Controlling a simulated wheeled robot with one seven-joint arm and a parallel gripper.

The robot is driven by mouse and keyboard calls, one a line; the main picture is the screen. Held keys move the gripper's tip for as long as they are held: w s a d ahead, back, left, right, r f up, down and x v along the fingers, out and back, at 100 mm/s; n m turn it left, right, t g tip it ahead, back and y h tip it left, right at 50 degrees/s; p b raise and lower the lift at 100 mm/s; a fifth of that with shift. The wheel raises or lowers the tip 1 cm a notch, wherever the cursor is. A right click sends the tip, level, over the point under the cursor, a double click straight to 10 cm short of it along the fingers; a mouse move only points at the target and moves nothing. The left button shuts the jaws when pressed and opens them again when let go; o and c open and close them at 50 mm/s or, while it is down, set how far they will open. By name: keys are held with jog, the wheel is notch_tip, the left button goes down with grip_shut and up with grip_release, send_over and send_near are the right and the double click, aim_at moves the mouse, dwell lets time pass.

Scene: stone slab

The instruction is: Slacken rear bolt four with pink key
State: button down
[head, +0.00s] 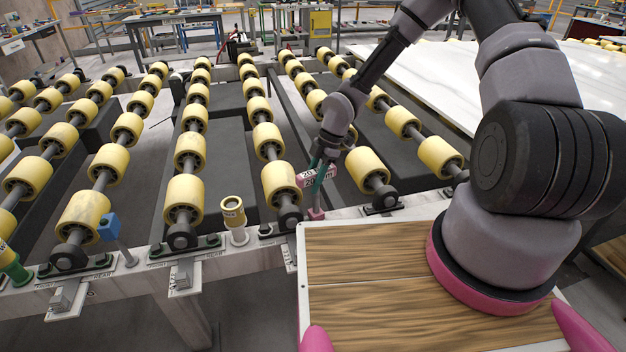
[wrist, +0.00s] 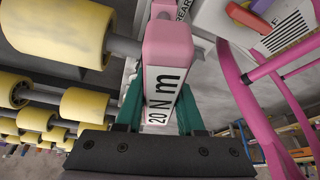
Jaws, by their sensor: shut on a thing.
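The pink key (head: 312,177) is a block marked 20 Nm, and it also shows in the wrist view (wrist: 166,50). My gripper (head: 321,168) is shut on it, with the teal fingers (wrist: 160,95) on either side of the block. The key stands roughly upright at the near rail (head: 345,211), its pink foot (head: 316,214) low beside a roller's end block. I cannot tell whether the foot sits on a bolt. In the wrist view the key's far end is hidden. Dark bolts flank the roller end blocks; I cannot tell which is rear bolt four.
A blue key (head: 109,227), a yellow key (head: 234,213) and a green key (head: 14,270) stand along the rail. Rows of yellow rollers (head: 185,198) rise close around my gripper. A wooden-topped tray (head: 375,285) lies in front, and a white slab (head: 445,80) lies at right.

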jog(key=shift+f, duration=0.35)
jog(key=n, duration=0.2)
jog(key=n+g+h, duration=0.1)
jog(key=n, duration=0.1)
jog(key=n+g, duration=0.1)
jog(key=n, duration=0.1)
jog(key=shift+s+d+h, duration=0.15)
jog(key=shift+s+h, duration=0.1)
jog(key=shift+h, duration=0.15)
jog(key=n+h, duration=0.1)
jog(key=n, duration=0.3)
jog(key=shift+s+d, duration=0.1)
jog(key=shift+d, duration=0.1)
jog(key=n, duration=0.1)
jog(key=n+h, duration=0.1)
jog(key=n, duration=0.1)
jog(key=n+h, duration=0.1)
jog(key=n, duration=0.1)
jog(key=shift+d, duration=0.25)
jog(key=shift+r, duration=1.9)
